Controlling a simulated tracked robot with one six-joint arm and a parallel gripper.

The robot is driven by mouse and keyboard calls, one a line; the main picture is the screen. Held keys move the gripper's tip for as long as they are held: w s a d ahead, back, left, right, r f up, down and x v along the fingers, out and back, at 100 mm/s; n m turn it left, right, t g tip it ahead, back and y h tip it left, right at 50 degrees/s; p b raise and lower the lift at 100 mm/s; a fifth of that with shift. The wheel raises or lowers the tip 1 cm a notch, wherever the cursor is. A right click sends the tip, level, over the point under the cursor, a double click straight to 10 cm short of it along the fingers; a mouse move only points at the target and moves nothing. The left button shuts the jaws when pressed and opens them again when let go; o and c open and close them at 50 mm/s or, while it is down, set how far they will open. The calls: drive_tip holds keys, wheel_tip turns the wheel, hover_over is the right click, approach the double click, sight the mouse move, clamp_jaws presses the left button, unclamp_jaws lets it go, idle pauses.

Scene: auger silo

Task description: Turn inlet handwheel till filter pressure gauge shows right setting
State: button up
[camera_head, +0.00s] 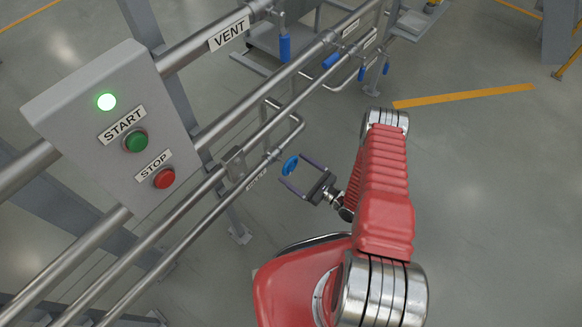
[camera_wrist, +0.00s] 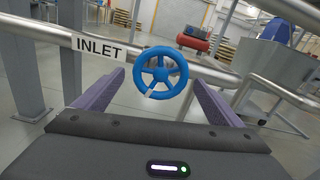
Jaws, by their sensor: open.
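The inlet handwheel (camera_wrist: 160,72) is a blue spoked wheel with a small white mark near its lower rim. It stands on a pipe beside the INLET label (camera_wrist: 97,48) in the wrist view. My gripper (camera_head: 294,174) is open and empty, pointing at the wheel. In the wrist view its two purple-grey fingers (camera_wrist: 158,95) lie left and right of the wheel, apart from it. I cannot make out a filter pressure gauge in either view.
A grey control box (camera_head: 115,125) with a lit green lamp, START button (camera_head: 135,141) and STOP button (camera_head: 164,178) is at the left. Parallel pipes (camera_head: 180,208) run diagonally beside my arm. Blue-handled valves (camera_head: 285,47) stand farther back.

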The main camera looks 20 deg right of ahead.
drive_tip(key=shift+x, duration=1.25)
drive_tip(key=shift+c, duration=0.6)
drive_tip(key=c, duration=0.9)
